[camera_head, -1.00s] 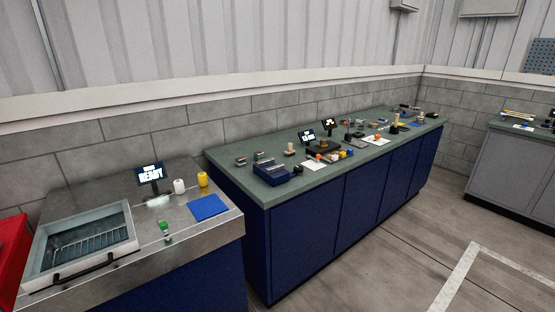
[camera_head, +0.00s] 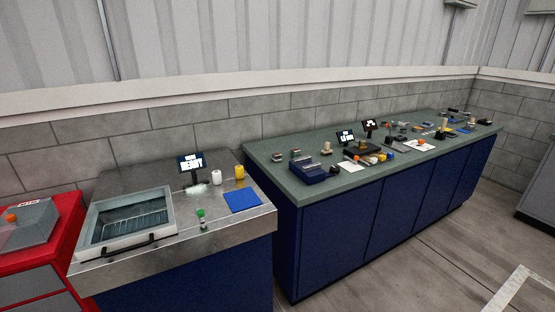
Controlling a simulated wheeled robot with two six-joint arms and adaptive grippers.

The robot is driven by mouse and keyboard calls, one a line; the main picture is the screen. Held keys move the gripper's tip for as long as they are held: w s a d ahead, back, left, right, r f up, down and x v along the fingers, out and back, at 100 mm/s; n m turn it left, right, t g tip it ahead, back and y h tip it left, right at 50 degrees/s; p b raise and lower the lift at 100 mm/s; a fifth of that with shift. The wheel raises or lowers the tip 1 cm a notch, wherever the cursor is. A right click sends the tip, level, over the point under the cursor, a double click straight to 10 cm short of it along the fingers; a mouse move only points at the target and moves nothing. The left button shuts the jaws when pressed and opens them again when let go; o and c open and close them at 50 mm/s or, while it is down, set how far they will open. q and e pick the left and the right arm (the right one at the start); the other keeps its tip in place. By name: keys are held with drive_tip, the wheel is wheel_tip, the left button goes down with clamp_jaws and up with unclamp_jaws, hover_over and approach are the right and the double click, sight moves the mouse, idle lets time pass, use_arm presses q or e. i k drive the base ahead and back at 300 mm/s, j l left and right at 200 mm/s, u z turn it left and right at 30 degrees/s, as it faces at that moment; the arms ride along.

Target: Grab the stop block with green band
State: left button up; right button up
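No stop block with a green band can be made out for sure; the small parts are too far away to read their bands. Two small grey blocks, one at the left (camera_head: 277,157) and one beside it (camera_head: 296,153), sit on the near left end of the green-topped bench (camera_head: 262,151). A small item with a green top (camera_head: 201,213) stands upright on the steel counter (camera_head: 170,258). Neither of my grippers is in view.
The steel counter holds a basin with a handle (camera_head: 95,247), a "READY" screen (camera_head: 191,163), a white and a yellow container, and a blue mat (camera_head: 242,201). A dark blue tray (camera_head: 313,176) and several small parts crowd the bench. Open floor lies at right.

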sight(296, 151)
drive_tip(key=u, duration=0.55)
drive_tip(key=i+l+u, duration=0.4)
drive_tip(key=l, duration=0.2)
drive_tip(key=i+l+u, duration=0.2)
drive_tip(key=l, duration=0.15)
drive_tip(key=l+u, duration=0.2)
drive_tip(key=l, duration=0.15)
drive_tip(key=i+l+u, duration=0.2)
drive_tip(key=l, duration=0.2)
drive_tip(key=k, duration=0.1)
